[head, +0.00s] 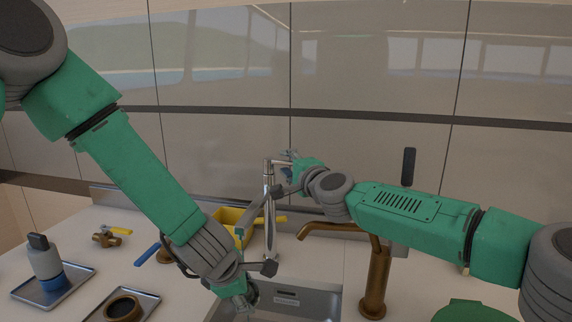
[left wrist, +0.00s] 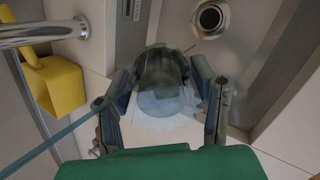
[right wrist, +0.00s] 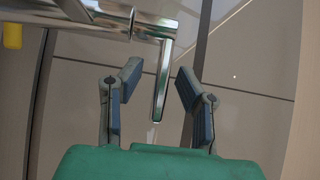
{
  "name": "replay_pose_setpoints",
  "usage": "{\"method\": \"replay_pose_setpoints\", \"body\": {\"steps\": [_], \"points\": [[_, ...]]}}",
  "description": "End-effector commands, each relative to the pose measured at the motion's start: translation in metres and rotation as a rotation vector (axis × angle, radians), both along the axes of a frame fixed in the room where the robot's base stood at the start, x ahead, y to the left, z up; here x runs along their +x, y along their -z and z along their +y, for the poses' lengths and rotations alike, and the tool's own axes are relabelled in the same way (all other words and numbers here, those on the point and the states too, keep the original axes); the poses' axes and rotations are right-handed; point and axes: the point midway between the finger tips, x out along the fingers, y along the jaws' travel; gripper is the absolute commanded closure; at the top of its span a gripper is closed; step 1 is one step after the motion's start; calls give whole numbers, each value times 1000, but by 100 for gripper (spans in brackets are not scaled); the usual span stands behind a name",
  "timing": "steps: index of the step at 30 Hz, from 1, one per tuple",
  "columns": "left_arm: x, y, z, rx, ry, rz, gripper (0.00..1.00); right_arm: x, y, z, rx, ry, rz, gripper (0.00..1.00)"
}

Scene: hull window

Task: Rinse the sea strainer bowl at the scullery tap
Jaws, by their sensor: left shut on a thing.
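My left gripper (head: 243,287) is low over the sink (head: 305,300). It is shut on the strainer bowl (left wrist: 160,98), a see-through bowl with a dark patch, held between both fingers in the left wrist view. In the head view the bowl is mostly hidden by the gripper. A chrome tap (head: 269,205) stands behind the sink with a lever at its top. My right gripper (head: 290,170) is at that lever. In the right wrist view the lever (right wrist: 162,85) lies between its open fingers, with gaps on both sides.
A yellow container (head: 228,217) is behind my left gripper. At left are a bottle (head: 45,262) on a tray, brass valves (head: 107,240) and a tray with a brass ring (head: 122,307).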

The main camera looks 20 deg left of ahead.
Motion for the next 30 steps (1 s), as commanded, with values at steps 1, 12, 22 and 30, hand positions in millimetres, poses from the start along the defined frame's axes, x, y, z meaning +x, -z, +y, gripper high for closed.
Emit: {"method": "replay_pose_setpoints", "body": {"steps": [1, 12, 22, 30], "points": [[0, 0, 0, 0, -1, 0, 82, 1, 0, 2, 0, 0, 1, 69], [0, 0, 1, -1, 0, 0, 82, 4, 1, 5, -1, 0, 3, 69], [0, 0, 0, 0, 0, 0, 82, 4, 2, 4, -2, 1, 4, 100], [0, 0, 0, 0, 0, 0, 82, -3, 2, 6, -5, 106, 2, 100]]}}
